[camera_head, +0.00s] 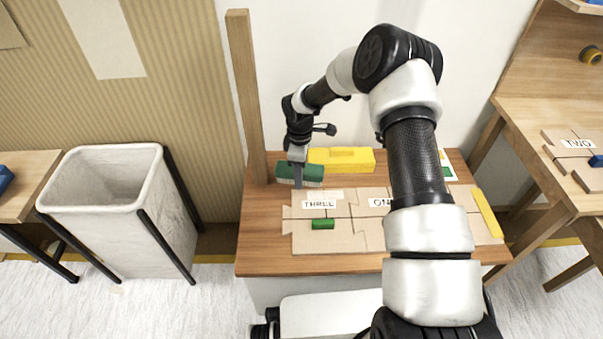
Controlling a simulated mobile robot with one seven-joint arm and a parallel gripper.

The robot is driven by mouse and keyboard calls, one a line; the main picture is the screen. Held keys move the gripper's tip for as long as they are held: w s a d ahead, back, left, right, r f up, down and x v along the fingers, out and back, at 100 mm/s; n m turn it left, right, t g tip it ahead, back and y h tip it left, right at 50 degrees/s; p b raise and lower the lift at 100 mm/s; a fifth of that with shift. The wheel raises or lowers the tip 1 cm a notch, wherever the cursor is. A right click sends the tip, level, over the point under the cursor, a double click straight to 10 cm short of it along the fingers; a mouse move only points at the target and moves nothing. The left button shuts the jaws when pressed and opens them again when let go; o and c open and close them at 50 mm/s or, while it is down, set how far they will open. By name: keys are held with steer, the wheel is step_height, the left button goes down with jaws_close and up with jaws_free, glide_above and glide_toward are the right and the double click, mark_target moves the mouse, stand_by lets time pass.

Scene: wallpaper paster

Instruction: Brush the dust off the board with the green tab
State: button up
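The board with the green tab lies at the front left of the table, a tan panel (309,240) marked "THREE". Its green tab (323,224) is a small green block below the label. A second tan panel (372,236), marked "ON…", adjoins it, partly hidden by my arm. A green brush (314,174) with a pale lower strip is behind the "THREE" panel. My gripper (298,174) points down at the brush, one finger in front of its near face. The other finger is hidden, so I cannot tell whether it grips. Dust is too fine to make out.
A wooden post (246,95) rises at the table's (262,238) back left. A yellow bar (487,213) lies at the right. A white bin (120,213) stands left; another table (560,110) is right.

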steer(key=c, duration=0.5)
steer(key=o, duration=0.3)
steer(key=c, duration=0.3)
steer(key=m, duration=0.3)
steer(key=f+m, duration=0.1)
steer(key=m, duration=0.2)
steer(key=shift+f, duration=0.15)
steer(key=m, duration=0.2)
steer(key=f+m, duration=0.1)
steer(key=m, duration=0.2)
steer(key=shift+s, duration=0.1)
steer(key=m, duration=0.5)
steer(key=shift+f, duration=0.4)
